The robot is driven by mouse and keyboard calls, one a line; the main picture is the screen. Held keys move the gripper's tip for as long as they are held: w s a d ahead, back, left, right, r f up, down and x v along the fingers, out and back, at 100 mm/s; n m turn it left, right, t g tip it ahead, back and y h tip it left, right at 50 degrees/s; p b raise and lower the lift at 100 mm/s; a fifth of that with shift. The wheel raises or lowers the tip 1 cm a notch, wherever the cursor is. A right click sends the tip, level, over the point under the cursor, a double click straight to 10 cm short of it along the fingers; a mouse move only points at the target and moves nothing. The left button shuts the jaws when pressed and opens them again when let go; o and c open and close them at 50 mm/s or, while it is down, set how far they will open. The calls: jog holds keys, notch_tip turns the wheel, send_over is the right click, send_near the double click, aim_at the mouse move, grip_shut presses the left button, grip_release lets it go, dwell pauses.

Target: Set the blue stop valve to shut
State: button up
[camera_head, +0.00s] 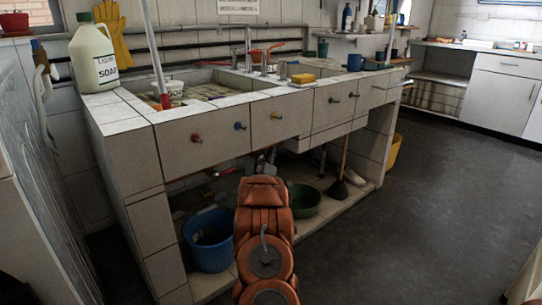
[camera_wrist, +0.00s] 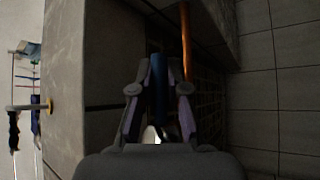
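A small blue knob (camera_head: 240,126) sits on the tiled front of the sink, right of a red knob (camera_head: 196,138). I cannot tell if this is the stop valve or how it is turned. My orange arm rises in front of the sink in the head view, and my gripper is hidden or too unclear there. In the wrist view my gripper (camera_wrist: 159,88) has its fingers apart. A dark blue strip (camera_wrist: 158,75) shows between them; I cannot tell whether it is a valve part or something behind, and no contact is clear.
Under the sink stand a blue bucket (camera_head: 209,240), a green basin (camera_head: 304,200) and a plunger (camera_head: 339,185). A soap jug (camera_head: 95,58) stands on the counter's left corner. The dark floor (camera_head: 440,210) at right is clear.

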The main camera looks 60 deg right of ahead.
grip_shut()
